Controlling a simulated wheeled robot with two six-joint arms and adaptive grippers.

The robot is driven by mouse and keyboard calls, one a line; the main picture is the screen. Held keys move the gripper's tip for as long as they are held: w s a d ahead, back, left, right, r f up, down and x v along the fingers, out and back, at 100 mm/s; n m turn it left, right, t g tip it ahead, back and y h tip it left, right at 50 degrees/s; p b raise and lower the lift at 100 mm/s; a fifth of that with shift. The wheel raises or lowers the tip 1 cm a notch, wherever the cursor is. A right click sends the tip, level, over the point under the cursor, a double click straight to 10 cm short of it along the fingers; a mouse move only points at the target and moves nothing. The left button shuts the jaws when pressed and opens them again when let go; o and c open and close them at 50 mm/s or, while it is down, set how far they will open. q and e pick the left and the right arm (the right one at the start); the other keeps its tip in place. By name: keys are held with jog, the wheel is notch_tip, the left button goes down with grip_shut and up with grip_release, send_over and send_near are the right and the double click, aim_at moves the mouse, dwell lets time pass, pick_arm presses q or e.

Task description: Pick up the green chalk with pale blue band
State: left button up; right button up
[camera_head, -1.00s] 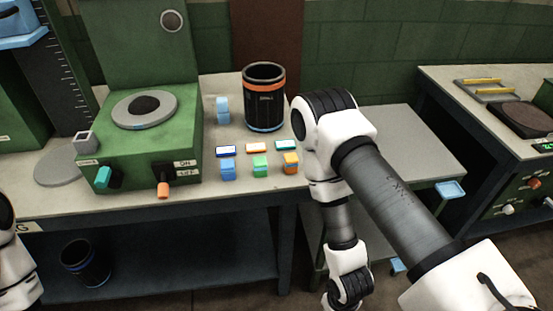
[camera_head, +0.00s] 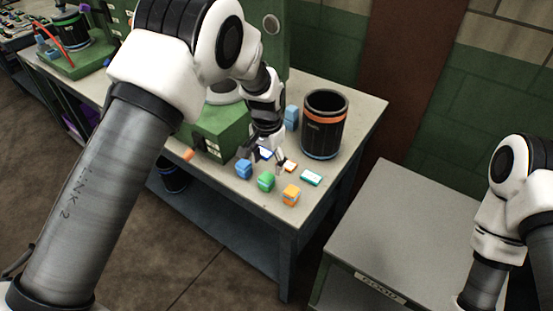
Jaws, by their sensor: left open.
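The green chalk (camera_head: 266,182) is a small block on the grey table, between a blue block (camera_head: 244,168) and an orange block (camera_head: 291,195). A pale blue band on it is too small to make out clearly. My left gripper (camera_head: 265,156) is open, fingers pointing down, just behind the blue and green blocks and over the small labels. It appears empty, and whether it touches a label cannot be told. My right arm shows at the right, but its gripper is outside the picture.
Labels with orange (camera_head: 287,166) and teal (camera_head: 311,177) edges lie behind the blocks. A black bin with an orange band (camera_head: 324,128) and a light blue block (camera_head: 291,117) stand farther back. A green machine (camera_head: 222,133) is left. The lower grey table (camera_head: 400,225) is bare.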

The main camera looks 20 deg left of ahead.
aim_at(266, 176)
pick_arm(q)
jog(key=shift+r, duration=0.1)
jog(key=f+p, duration=0.1)
jog(key=f, duration=0.1)
jog(key=f+p, duration=0.1)
jog(key=f, duration=0.1)
jog(key=f+p, duration=0.1)
jog(key=f, duration=0.1)
jog(key=shift+w+a+f, duration=0.15)
jog(key=shift+a+f, duration=0.15)
jog(key=shift+f, duration=0.3)
jog(key=shift+a, duration=0.1)
jog(key=shift+c, duration=0.6)
grip_shut()
